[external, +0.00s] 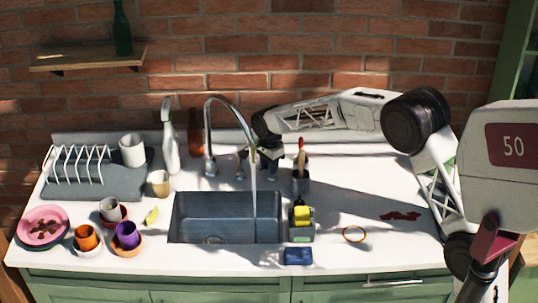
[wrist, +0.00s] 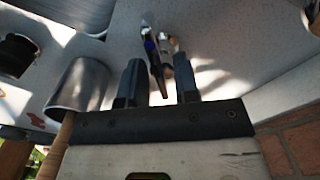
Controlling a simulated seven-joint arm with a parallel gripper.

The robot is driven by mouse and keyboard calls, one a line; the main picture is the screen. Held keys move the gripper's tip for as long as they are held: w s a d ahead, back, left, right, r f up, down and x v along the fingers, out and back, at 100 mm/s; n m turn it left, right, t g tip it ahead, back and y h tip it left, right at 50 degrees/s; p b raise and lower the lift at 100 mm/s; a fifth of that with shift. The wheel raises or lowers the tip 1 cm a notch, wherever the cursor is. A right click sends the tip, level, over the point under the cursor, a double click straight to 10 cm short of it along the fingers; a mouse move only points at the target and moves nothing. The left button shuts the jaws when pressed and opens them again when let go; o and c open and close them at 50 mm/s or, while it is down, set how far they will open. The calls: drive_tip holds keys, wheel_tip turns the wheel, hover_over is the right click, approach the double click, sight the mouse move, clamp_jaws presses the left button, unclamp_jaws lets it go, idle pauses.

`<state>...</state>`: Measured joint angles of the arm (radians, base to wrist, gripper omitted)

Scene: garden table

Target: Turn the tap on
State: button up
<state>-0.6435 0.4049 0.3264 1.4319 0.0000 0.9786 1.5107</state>
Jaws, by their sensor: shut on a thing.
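The silver tap (external: 225,99) has a tall curved spout over the grey sink (external: 198,218). A thin pale stream (external: 254,195) runs from the spout down into the sink, and looks like water. My gripper (external: 262,165) is low behind the sink, right of the tap's base, at its small handle (external: 240,166). In the wrist view, the slim tap lever (wrist: 156,65) with a blue mark lies between the two dark fingers of my gripper (wrist: 158,85). The fingers are shut on it. The exact contact is hard to see.
A utensil pot (external: 301,182) stands close right of my gripper. A spray bottle (external: 170,142) and brown bottle (external: 195,133) stand left of the tap. Sponges (external: 301,216), a blue cloth (external: 298,256) and cups (external: 127,235) surround the sink. The brick wall is behind.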

drive_tip(key=n, duration=0.6)
drive_tip(key=shift+s+d+n, duration=0.15)
drive_tip(key=shift+d+n, duration=0.15)
idle(0.3)
drive_tip(key=o, duration=0.6)
drive_tip(key=shift+c, duration=0.2)
